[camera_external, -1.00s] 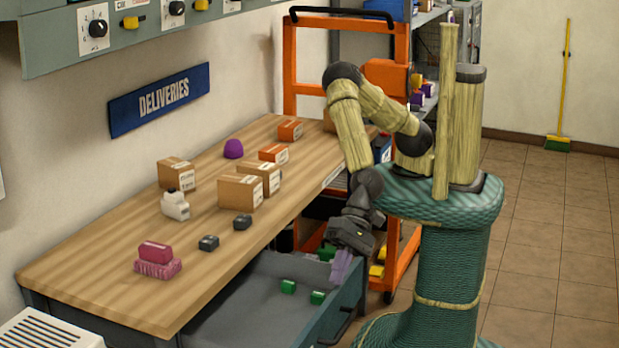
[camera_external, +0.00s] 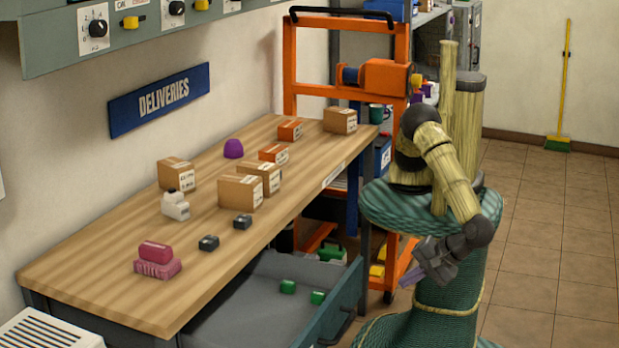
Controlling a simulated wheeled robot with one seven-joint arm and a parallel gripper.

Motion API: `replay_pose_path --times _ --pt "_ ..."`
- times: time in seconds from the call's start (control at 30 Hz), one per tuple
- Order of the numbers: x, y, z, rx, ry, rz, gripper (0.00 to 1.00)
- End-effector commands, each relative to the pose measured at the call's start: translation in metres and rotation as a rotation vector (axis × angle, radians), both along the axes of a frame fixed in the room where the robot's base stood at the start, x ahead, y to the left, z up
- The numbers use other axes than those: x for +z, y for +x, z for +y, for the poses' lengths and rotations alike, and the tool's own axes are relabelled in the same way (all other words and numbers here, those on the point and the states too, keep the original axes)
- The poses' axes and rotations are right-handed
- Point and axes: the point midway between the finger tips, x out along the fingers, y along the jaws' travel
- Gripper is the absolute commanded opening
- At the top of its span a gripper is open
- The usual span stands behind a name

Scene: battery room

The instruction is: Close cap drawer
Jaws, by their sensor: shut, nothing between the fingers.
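The cap drawer (camera_external: 240,315) under the wooden workbench (camera_external: 110,270) is pulled out. Its teal front with a dark handle (camera_external: 343,325) faces right, toward my base. Two small green caps (camera_external: 288,287) lie inside it on the grey floor. My gripper (camera_external: 428,268) is to the right of the drawer front, above and clear of it, beside my own column. Its fingers point down and to the left and are shut with nothing between them.
On the bench stand cardboard boxes (camera_external: 240,192), a purple dome (camera_external: 233,148), a white bottle (camera_external: 175,206), pink blocks (camera_external: 155,262) and small dark items (camera_external: 208,243). An orange cart (camera_external: 402,85) stands behind the bench's far end. Tiled floor (camera_external: 545,260) on the right is open.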

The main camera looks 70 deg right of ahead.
Motion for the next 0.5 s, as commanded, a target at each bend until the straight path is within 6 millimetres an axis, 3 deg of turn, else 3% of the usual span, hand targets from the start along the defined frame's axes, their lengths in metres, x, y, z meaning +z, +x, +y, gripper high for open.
replay_pose_path --times 0.5 --pt "-0.0024 0.0042 -0.007 0.001 -0.025 -0.04 0.0"
